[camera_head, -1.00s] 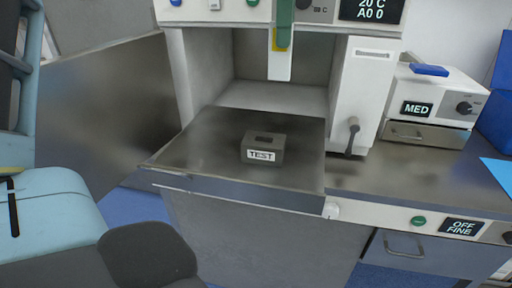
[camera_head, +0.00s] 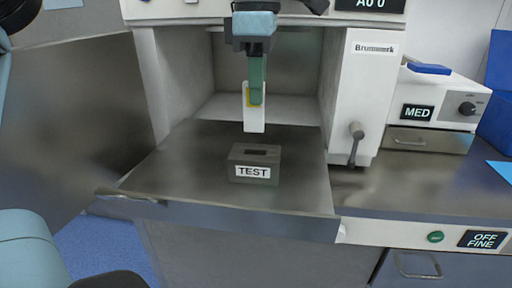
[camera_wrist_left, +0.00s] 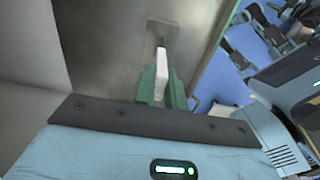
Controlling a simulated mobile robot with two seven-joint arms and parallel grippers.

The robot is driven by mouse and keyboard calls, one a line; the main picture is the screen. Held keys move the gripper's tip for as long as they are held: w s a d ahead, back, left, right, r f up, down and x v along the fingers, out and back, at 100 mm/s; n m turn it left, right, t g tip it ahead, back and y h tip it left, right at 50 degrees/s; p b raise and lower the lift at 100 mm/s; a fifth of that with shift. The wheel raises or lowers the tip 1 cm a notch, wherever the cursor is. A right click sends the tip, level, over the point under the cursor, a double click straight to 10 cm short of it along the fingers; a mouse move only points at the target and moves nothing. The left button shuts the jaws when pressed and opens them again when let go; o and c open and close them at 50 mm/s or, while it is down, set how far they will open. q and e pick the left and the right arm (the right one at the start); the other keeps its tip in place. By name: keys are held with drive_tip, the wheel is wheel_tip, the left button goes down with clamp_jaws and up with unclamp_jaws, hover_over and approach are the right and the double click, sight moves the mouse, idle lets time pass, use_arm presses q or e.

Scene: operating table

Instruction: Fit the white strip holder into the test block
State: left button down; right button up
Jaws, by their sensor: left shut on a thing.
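The white strip holder (camera_head: 254,122) hangs upright in my left gripper (camera_head: 257,98), whose green fingers are shut on its upper part. A yellow edge shows beside the fingers. The grey test block (camera_head: 254,165), with a "TEST" label on its front and a dark slot in its top, sits on the metal shelf below. In the head view the holder's lower end is just above the block's slot, with a small gap. In the left wrist view the strip holder (camera_wrist_left: 161,72) stands between the green fingers (camera_wrist_left: 162,88), its far end towards the block (camera_wrist_left: 150,38). My right gripper is not in view.
The metal shelf (camera_head: 195,185) is clear around the block. An open recess (camera_head: 290,85) lies behind it, with an open metal door (camera_head: 70,120) at left. A white panel with a lever (camera_head: 355,135) and a "MED" unit (camera_head: 435,105) stand at right.

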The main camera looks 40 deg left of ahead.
sight(257, 131)
use_arm(q)
drive_tip(key=shift+f, duration=2.6)
wheel_tip(257, 131, down, 3)
drive_tip(key=shift+r+b, duration=0.15)
drive_tip(key=shift+b, duration=0.15)
drive_tip(key=c, duration=1.5)
unclamp_jaws()
drive_tip(key=shift+a, duration=0.1)
drive_tip(key=shift+o, duration=0.2)
drive_tip(key=shift+r, duration=0.55)
wheel_tip(257, 131, up, 11)
drive_tip(key=shift+p, duration=0.7)
